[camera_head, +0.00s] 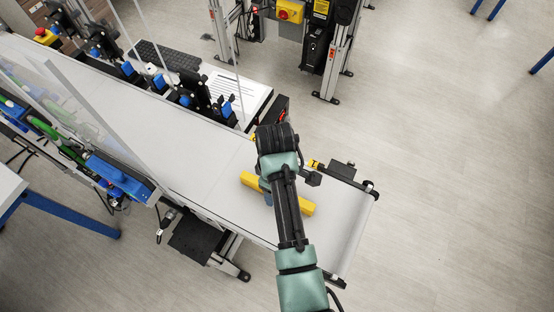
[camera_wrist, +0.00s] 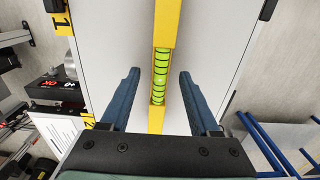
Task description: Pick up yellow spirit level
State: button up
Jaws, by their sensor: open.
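The yellow spirit level (camera_head: 250,180) lies on the white conveyor belt near its end, partly hidden by my arm in the head view. In the wrist view the yellow spirit level (camera_wrist: 166,28) runs from the top edge down between my fingers, with its green vial facing the camera. My gripper (camera_wrist: 159,76) is open, with one blue finger on each side of the level and a visible gap to both. In the head view my gripper (camera_head: 266,190) is mostly hidden under my wrist, over the middle of the level.
The conveyor belt (camera_head: 345,225) is clear at its right end. A keyboard (camera_head: 165,55) and a paper sheet (camera_head: 232,92) lie beyond the far side. Clear panels (camera_head: 95,115) stand over the belt at left.

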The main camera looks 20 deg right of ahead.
jog(key=shift+f, duration=0.5)
grip_shut()
jog(key=shift+r, duration=0.15)
